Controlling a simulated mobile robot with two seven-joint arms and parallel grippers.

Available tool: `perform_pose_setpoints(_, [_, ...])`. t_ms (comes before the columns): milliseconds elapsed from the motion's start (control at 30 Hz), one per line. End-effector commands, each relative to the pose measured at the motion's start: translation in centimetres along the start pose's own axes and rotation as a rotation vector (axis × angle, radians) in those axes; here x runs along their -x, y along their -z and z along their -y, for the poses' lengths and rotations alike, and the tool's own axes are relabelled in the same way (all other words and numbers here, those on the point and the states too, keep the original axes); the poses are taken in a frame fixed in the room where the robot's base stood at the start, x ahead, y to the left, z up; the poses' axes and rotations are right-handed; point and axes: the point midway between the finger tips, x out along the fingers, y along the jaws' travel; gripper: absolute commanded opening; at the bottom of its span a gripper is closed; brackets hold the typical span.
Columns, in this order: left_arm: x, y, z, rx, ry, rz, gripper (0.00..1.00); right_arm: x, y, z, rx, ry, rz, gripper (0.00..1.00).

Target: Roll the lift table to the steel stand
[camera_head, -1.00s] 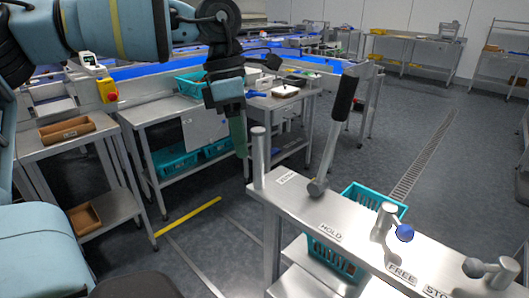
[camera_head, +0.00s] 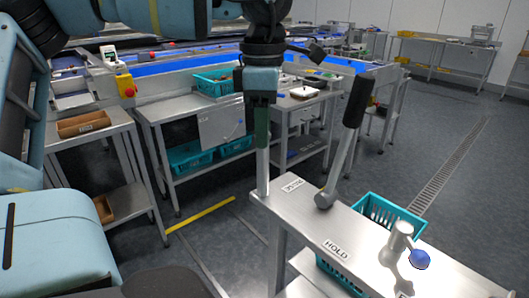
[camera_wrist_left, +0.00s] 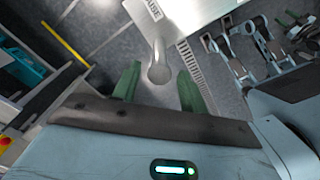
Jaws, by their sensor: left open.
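A steel-topped unit (camera_head: 310,212), which looks like the lift table, stands at lower right in the head view. It carries an upright post (camera_head: 263,172), a black-gripped lever (camera_head: 357,102), a blue-knobbed handle (camera_head: 419,259) and a HOLD label (camera_head: 336,249). My left gripper (camera_head: 262,140) is above the post, its fingers pointing down. In the left wrist view, the open green fingers (camera_wrist_left: 157,82) have the post's rounded top (camera_wrist_left: 159,73) between them in the picture; I cannot tell if they touch it. I cannot tell which stand is the steel stand.
A steel workbench (camera_head: 150,108) with teal crates is behind, and a side table (camera_head: 60,146) with brown trays is at left. A teal basket (camera_head: 388,212) sits behind the steel unit. Open floor with a drain (camera_head: 445,175) lies to the right.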

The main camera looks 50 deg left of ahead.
Motion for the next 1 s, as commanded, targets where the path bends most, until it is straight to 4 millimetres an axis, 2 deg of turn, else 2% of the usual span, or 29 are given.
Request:
perform_pose_setpoints(100, [-2.0,0.0,0.0,-0.001,0.004,-0.003,0.43,-0.1,-0.2,0.0,0.000,0.000,0.003,0.43])
perform_pose_setpoints(333, [-4.9,0.0,0.0,-0.001,0.002,-0.002,0.43,-0.1,-0.1,0.0,0.000,0.000,0.000,0.43])
perform_pose_setpoints(500, [-5.8,0.0,0.0,0.000,0.001,0.001,0.43,-0.1,0.4,-0.1,0.000,0.000,-0.009,0.43])
perform_pose_setpoints(767, [-5.8,0.0,0.0,0.000,0.000,0.001,0.43,-0.1,0.8,-0.1,0.001,-0.001,-0.016,0.43])
perform_pose_setpoints(1000, [-5.8,0.0,0.0,0.000,0.000,0.000,0.12,-0.2,0.7,-0.1,0.001,-0.001,-0.015,0.43])
